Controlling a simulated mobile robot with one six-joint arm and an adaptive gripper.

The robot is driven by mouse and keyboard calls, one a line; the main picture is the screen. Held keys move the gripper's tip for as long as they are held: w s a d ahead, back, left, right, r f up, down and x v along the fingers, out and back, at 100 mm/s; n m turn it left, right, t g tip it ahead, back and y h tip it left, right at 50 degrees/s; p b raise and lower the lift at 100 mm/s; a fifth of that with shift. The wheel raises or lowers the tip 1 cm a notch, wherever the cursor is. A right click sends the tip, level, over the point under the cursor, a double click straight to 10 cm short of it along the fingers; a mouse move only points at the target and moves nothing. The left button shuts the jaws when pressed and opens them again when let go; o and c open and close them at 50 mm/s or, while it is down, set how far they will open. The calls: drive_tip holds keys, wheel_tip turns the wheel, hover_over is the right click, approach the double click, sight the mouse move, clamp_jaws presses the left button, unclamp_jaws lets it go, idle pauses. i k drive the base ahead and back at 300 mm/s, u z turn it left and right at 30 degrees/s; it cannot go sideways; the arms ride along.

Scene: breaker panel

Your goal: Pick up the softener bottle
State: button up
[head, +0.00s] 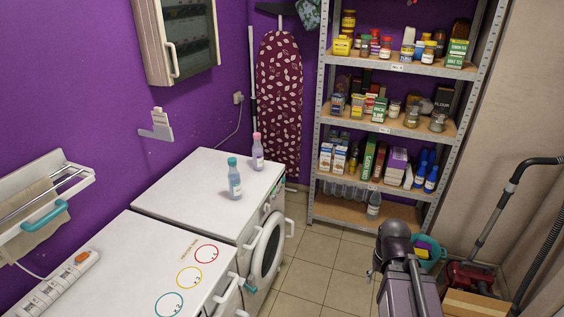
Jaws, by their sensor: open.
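Two bottles stand upright on the white top of the far machine (190,185). One is a pale blue-grey bottle with a teal cap (234,182), nearer the front. The other is a lavender bottle with a pink cap (257,155), a little behind and to the right, apart from the first. Their labels are too small to read, so I cannot tell which is the softener. My arm shows at the lower right, away from the bottles, but my gripper is not visible.
A nearer white top (120,265) carries red, yellow and teal circles and a power strip (58,285). The round machine door (268,245) stands at the front. A stocked metal shelf (392,130) is behind. A red vacuum cleaner (470,277) and teal bucket (436,252) are at right.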

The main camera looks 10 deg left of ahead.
sight(257, 149)
drive_tip(key=z, duration=0.4)
drive_tip(key=i, duration=2.15)
drive_tip(key=u, duration=0.5)
drive_tip(key=i, duration=0.6)
drive_tip(key=u, duration=0.65)
drive_tip(key=i, duration=0.45)
drive_tip(key=u, duration=0.25)
